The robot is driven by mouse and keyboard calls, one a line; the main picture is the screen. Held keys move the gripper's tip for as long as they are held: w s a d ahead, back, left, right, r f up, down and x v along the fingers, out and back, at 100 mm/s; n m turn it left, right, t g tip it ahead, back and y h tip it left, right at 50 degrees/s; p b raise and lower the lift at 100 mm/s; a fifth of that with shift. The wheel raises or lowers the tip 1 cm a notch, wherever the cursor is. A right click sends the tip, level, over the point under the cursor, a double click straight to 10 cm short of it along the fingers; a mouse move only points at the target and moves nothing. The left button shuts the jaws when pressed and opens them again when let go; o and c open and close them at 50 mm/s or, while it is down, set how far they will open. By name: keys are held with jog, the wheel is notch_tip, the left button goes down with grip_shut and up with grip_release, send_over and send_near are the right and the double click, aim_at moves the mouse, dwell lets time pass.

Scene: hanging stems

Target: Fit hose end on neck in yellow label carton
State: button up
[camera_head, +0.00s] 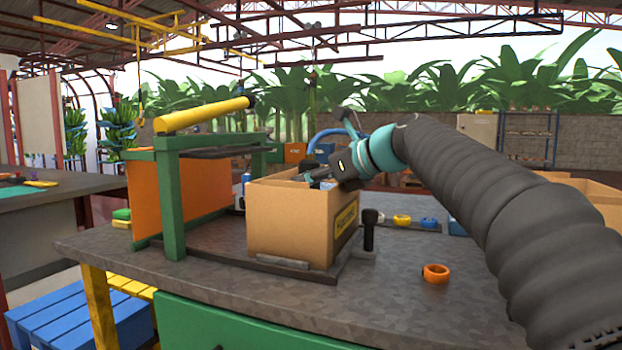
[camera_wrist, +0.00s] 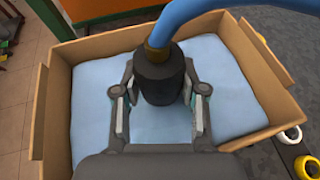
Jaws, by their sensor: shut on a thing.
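The yellow label carton (camera_head: 290,220) stands open on the table, its yellow label (camera_head: 346,217) on the right side. In the wrist view, the carton wall (camera_wrist: 52,105) surrounds a pale blue bag (camera_wrist: 98,75) that fills it. My gripper (camera_wrist: 160,88) is over the carton opening, shut on the black hose end (camera_wrist: 160,75). A brass-coloured collar (camera_wrist: 157,55) joins it to the blue hose (camera_wrist: 190,14), which curves up and right and also shows in the head view (camera_head: 322,135). No neck shows; whether the hose end touches one is hidden.
A green frame (camera_head: 172,205) with a yellow bar (camera_head: 203,114) stands left of the carton. A black post (camera_head: 369,230) stands close at its right. An orange ring (camera_head: 436,273) lies on the table at right. The front table top is mostly clear.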

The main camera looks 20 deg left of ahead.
aim_at(311, 161)
jog(key=shift+a+f, duration=0.1)
jog(key=shift+f, duration=0.85)
jog(key=o, duration=1.6)
jog(key=shift+w+r+p, duration=0.15)
jog(key=shift+r+p, duration=0.85)
jog(key=shift+p, duration=0.15)
jog(key=shift+r+p, duration=0.45)
jog(key=shift+r, duration=0.05)
jog(key=shift+r+p, duration=0.5)
jog(key=shift+p, duration=0.1)
jog(key=shift+r+p, duration=0.4)
jog(key=shift+r, duration=3.85)
